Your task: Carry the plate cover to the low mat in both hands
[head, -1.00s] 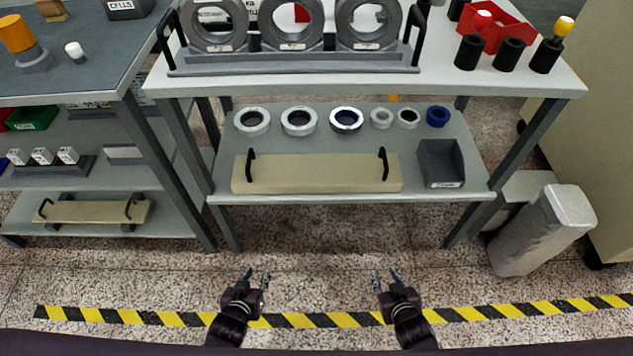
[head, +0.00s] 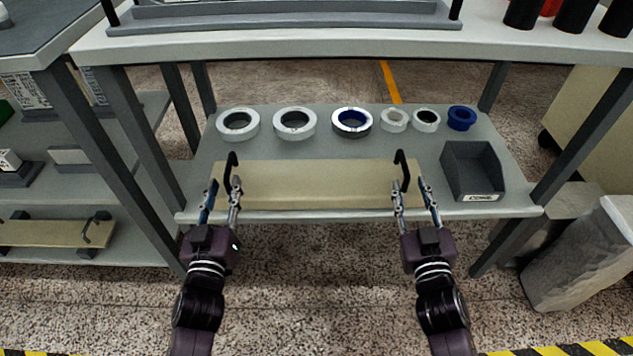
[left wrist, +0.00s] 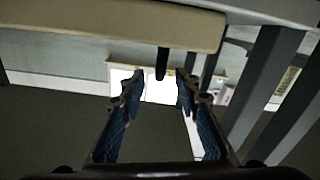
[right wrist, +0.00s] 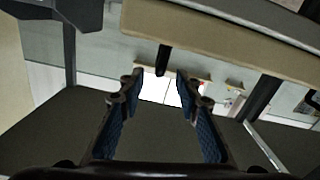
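The plate cover (head: 318,186), a long beige slab with two upright black handles, lies on the middle table's lower shelf. My left gripper (head: 225,188) is open at its left handle (head: 231,172). My right gripper (head: 410,190) is open at its right handle (head: 402,170). In the left wrist view a handle (left wrist: 161,62) shows between the open fingertips, and in the right wrist view the other handle (right wrist: 163,58) does too. Neither gripper is closed on a handle. I cannot make out a low mat in these frames.
Several rings, among them a blue one (head: 461,118), stand behind the cover on the shelf (head: 270,150). A dark grey bin (head: 472,170) is right of the cover. The upper tabletop (head: 300,45) overhangs behind. A second beige slab (head: 40,233) lies on the left table's bottom shelf.

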